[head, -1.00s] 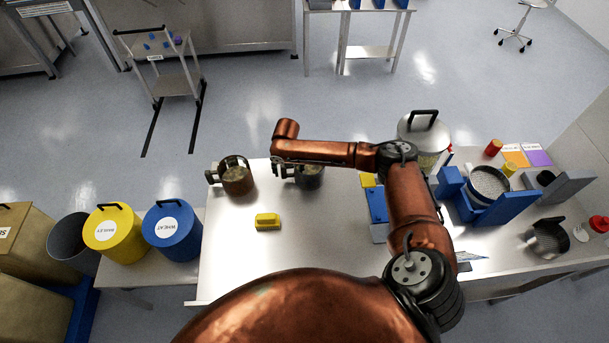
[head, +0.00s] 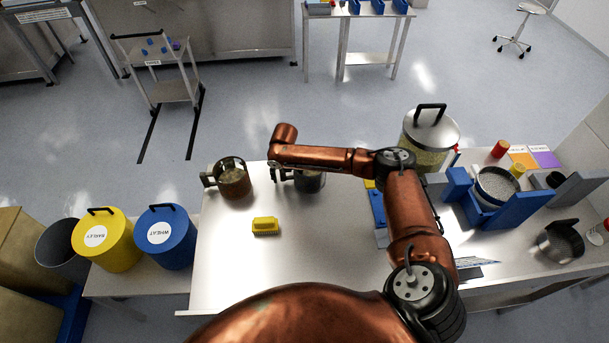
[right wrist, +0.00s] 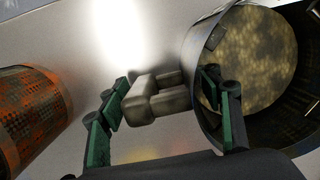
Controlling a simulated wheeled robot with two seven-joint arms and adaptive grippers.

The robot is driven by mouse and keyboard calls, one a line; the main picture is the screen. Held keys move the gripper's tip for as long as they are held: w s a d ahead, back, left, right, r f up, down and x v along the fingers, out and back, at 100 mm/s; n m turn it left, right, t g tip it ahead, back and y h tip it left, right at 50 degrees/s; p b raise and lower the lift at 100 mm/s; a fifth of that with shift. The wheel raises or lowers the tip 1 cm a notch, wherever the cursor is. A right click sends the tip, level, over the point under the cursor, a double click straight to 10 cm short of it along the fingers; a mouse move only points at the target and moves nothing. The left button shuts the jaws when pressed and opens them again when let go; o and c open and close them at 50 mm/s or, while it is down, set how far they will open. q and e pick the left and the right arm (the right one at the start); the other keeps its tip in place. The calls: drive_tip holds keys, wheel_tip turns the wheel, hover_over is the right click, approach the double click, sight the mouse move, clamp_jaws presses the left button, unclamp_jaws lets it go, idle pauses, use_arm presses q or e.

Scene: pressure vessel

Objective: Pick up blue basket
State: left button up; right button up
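The blue basket (head: 311,182) is a dark, blue-grey round mesh cup on the table, partly hidden under my right forearm in the head view. In the right wrist view the basket (right wrist: 207,52) is at right, its mottled brown-yellow contents showing. Its blocky grey handle (right wrist: 155,96) points left. My right gripper (right wrist: 167,80) is open, its green-padded fingers on either side of the handle with gaps visible. In the head view this gripper (head: 281,167) is mostly hidden by the arm. My left gripper is not in view.
An orange-brown basket (head: 234,180) stands close to the left, also in the wrist view (right wrist: 32,112). A yellow block (head: 265,225) lies on the table (head: 320,255). Blue fixtures (head: 483,208) and a lidded pot (head: 430,135) are at right. The table's front middle is clear.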

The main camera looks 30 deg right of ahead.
drive_tip(key=c, duration=1.4)
drive_tip(key=shift+c, duration=0.6)
drive_tip(key=shift+r, duration=0.1)
